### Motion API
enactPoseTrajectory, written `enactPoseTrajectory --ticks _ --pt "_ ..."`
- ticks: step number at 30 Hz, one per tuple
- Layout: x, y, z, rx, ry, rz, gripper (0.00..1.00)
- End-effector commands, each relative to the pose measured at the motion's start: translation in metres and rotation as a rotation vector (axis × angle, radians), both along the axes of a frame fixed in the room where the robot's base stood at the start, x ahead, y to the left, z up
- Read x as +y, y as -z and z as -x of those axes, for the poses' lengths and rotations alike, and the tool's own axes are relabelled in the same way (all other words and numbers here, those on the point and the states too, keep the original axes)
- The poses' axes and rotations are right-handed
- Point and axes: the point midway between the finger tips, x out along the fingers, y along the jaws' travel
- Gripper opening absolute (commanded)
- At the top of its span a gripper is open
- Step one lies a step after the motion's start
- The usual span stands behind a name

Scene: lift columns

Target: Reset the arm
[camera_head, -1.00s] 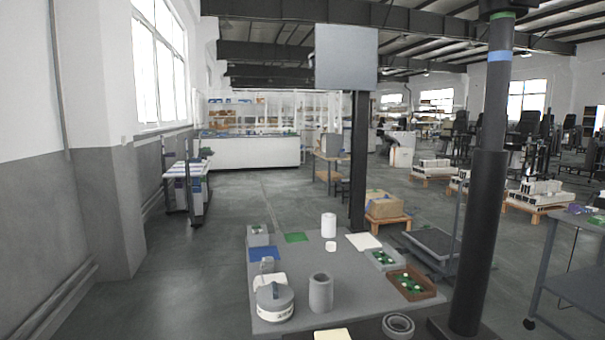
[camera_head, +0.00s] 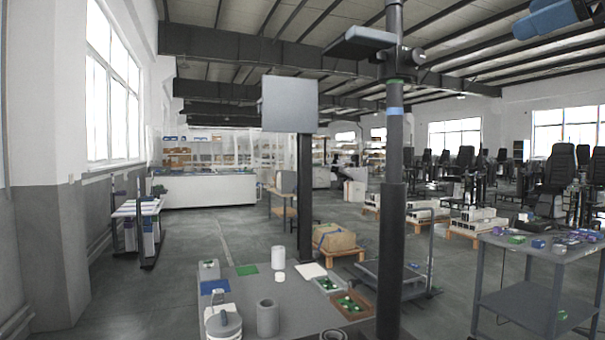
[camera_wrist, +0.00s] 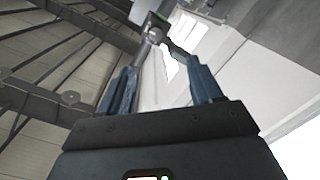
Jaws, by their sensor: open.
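My gripper (camera_wrist: 160,68) shows in the wrist view with its two blue fingers spread apart. It is open, with nothing held between the fingers. It points up toward the ceiling beams and the upper wall, away from any tabletop.
A grey worktable (camera_head: 245,285) holds a grey cylinder (camera_head: 267,318), a white cylinder (camera_head: 279,257) and a brown tray (camera_head: 370,303) of green parts. A dark upright column (camera_head: 391,230) stands at its right. A cart (camera_head: 520,308) is at right. The aisle at left is clear.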

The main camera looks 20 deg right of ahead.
Motion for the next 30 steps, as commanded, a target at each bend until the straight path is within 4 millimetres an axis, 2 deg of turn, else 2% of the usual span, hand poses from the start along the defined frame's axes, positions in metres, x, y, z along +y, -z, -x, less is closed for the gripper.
enactPoseTrajectory --ticks 8,14,17,24,30 --pt "-0.005 0.029 -0.021 -0.026 -0.017 -0.1 0.65" --pt "-0.008 0.065 -0.044 -0.052 -0.031 -0.208 0.65" --pt "-0.008 0.094 -0.059 -0.066 -0.034 -0.288 0.65" --pt "0.001 0.185 -0.093 -0.097 -0.02 -0.501 0.65" --pt "0.019 0.265 -0.106 -0.107 0.018 -0.648 0.65"
